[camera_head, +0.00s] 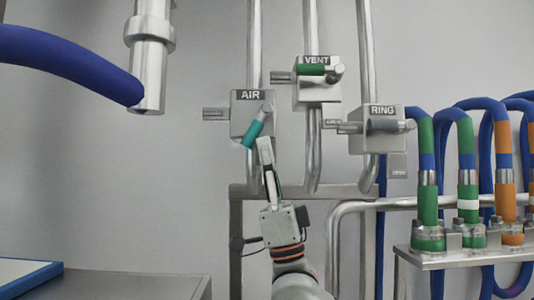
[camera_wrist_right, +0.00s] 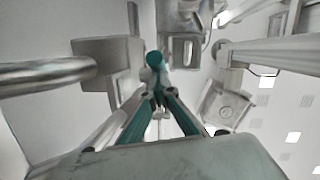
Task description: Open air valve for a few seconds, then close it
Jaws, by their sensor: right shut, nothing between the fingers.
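The AIR valve (camera_head: 241,108) is a grey block on a vertical pipe, with its label on the front. Its teal handle (camera_head: 254,132) slants down and to the left from the pivot. My right gripper (camera_head: 264,143) comes up from below and is shut and empty. Its tip is close to the lower right side of the teal handle; I cannot tell if they touch. In the right wrist view the fingers (camera_wrist_right: 158,98) meet just below the round teal handle end (camera_wrist_right: 154,60). My left gripper is not in view.
The VENT valve (camera_head: 330,92), with a green handle, and the RING valve (camera_head: 365,143), with a grey handle, stand to the right. A blue hose with a metal nozzle (camera_head: 149,75) hangs at upper left. Coloured hoses (camera_head: 470,160) fill the right. A grey counter (camera_head: 125,285) is at lower left.

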